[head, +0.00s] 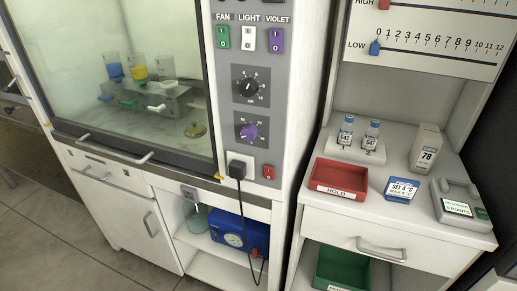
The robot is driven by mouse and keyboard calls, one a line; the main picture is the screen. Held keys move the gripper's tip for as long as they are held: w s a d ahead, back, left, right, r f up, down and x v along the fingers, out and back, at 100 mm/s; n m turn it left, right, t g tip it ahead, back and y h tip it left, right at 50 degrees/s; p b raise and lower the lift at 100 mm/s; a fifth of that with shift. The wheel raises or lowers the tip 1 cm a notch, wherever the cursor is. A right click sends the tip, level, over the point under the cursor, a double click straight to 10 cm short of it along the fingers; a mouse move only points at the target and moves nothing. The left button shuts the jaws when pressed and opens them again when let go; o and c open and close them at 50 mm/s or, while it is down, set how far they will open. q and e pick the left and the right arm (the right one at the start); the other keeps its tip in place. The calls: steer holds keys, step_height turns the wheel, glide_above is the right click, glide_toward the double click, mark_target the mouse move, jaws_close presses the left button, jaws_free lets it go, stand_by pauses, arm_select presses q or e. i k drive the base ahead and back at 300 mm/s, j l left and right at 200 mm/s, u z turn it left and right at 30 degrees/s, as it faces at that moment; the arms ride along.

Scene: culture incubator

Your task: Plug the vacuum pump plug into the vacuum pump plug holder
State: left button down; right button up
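A black vacuum pump plug (237,170) sits against a white holder plate (249,163) low on the grey control panel. Its body covers much of the plate, so I cannot tell how deep it is seated. A black cable (246,232) hangs from the plug down to the lower shelf. The blue vacuum pump (229,231) with a round gauge stands in the open shelf below the panel. Neither of my grippers is in view.
A glass-fronted cabinet (120,70) is at left, with drawers and a door below. The panel (249,100) carries switches and dials. At right, a white counter (345,208) holds a red HOLD tray (339,179), vials and boxes. A green bin (342,267) sits below.

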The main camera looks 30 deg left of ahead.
mark_target(237, 169)
steer(key=u, duration=1.05)
